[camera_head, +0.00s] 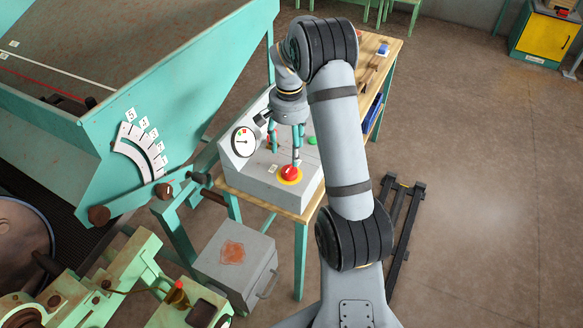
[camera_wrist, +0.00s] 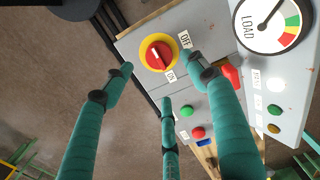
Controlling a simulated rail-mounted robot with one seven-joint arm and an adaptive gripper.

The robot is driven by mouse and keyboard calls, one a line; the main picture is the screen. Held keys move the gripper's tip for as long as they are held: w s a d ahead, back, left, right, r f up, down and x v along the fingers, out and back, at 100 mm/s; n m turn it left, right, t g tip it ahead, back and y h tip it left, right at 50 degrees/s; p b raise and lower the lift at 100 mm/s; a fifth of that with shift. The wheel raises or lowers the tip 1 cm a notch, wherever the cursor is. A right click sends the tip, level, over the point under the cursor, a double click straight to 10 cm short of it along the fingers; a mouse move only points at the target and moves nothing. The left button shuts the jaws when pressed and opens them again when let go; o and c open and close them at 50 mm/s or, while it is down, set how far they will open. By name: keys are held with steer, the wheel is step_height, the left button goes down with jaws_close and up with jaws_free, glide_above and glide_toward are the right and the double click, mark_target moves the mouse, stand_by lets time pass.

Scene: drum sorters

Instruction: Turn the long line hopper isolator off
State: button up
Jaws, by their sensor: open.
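A red rotary isolator knob on a yellow round plate (camera_head: 290,175) sits on the sloped top of a grey control box (camera_head: 262,190). It also shows in the wrist view (camera_wrist: 158,54), with an OFF label (camera_wrist: 185,40) and an ON label (camera_wrist: 171,75) beside it. A pale mark on the knob seems to lie toward the ON side. No label with the hopper's name is readable. My gripper (camera_head: 284,152) is open above the box, its teal fingers pointing down near the knob. In the wrist view the spread fingers (camera_wrist: 160,76) surround the space by the knob; contact cannot be told.
The box also carries a LOAD gauge (camera_wrist: 272,22), a green button (camera_wrist: 187,111), a red button (camera_wrist: 198,132) and indicator lamps. It stands on a wooden-topped bench (camera_head: 392,46).

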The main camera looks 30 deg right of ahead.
mark_target(289, 166)
step_height(289, 166, down, 8)
steer(key=shift+f+p, duration=0.1)
steer(key=shift+p, duration=0.6)
steer(key=shift+c, duration=0.6)
steer(key=shift+w, duration=0.1)
steer(key=c, duration=1)
